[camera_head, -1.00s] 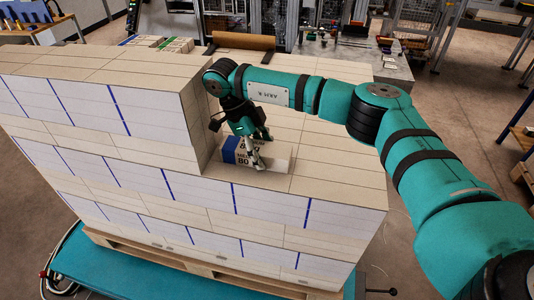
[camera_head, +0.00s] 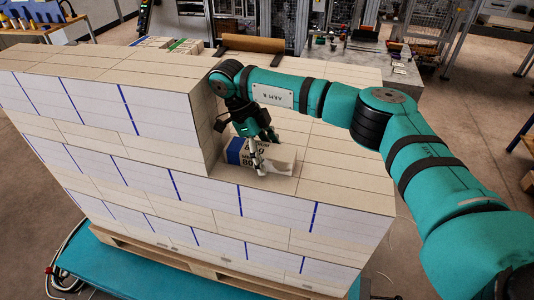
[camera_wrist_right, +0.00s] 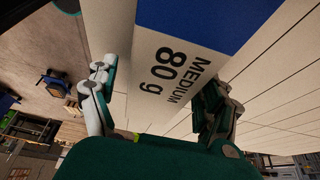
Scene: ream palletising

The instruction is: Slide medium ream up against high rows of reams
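The medium ream (camera_head: 281,160) is a white pack with a blue end and the print "MEDIUM 80 g". It lies on the lower level of the stack, beside the step up to the high rows of reams (camera_head: 162,101), with its blue end towards them. Whether a thin gap is left there is hard to see. My right gripper (camera_head: 262,154) is over the ream, a finger on each long side, and looks shut on it. The right wrist view shows the printed top of the ream (camera_wrist_right: 190,32) between the fingers (camera_wrist_right: 158,92). My left gripper is not in view.
The reams stand on a wooden pallet (camera_head: 222,277) over a teal platform (camera_head: 140,283). The lower level (camera_head: 340,185) is bare to the right of the ream. A grey table (camera_head: 385,62) and a brown roll (camera_head: 253,44) are behind.

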